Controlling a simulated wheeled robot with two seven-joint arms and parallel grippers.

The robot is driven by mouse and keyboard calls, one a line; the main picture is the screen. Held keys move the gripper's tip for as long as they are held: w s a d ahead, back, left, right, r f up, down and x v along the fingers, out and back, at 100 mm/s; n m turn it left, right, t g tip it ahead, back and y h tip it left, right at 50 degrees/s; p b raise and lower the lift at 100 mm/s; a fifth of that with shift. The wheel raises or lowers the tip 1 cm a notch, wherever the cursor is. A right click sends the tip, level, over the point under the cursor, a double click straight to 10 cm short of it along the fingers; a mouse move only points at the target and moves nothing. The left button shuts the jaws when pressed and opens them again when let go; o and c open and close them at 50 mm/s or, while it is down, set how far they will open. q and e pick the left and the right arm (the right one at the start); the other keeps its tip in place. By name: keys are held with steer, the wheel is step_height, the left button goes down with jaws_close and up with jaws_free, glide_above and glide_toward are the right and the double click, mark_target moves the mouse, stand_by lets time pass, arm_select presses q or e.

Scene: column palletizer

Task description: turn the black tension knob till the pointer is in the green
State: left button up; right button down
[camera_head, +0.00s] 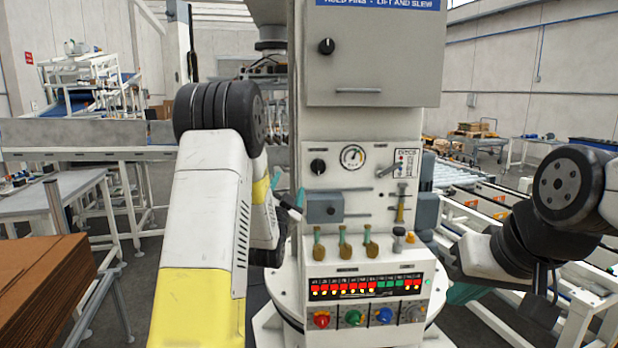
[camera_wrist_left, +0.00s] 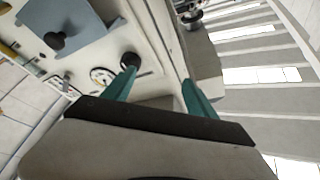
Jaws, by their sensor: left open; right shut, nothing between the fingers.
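The black tension knob (camera_head: 318,166) is on the grey machine front, left of a round dial gauge (camera_head: 352,157). The gauge's pointer is too small to read against its colours. My left gripper (camera_head: 288,188) is open beside the panel, below and left of the knob. In the left wrist view its teal fingers (camera_wrist_left: 158,80) are apart and empty. The knob (camera_wrist_left: 130,60) shows there just beyond the left fingertip, not between the fingers; touching or not I cannot tell. My right gripper (camera_head: 462,292) is shut and empty, low at the right.
A blue-grey box with a black knob (camera_head: 325,208) juts out below the tension knob. Several hanging handles (camera_head: 343,243), a lit display (camera_head: 365,286) and coloured knobs (camera_head: 353,317) sit lower. An upper cabinet (camera_head: 385,60) overhangs. Brown cardboard (camera_head: 42,280) stands at left.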

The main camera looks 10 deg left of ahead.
arm_select(q)
steer(key=x, duration=0.5)
steer(key=shift+w+r, duration=0.1)
steer(key=shift+w, duration=0.2)
steer(key=shift+d, duration=0.1)
jaws_close()
stand_by(0.4)
stand_by(0.5)
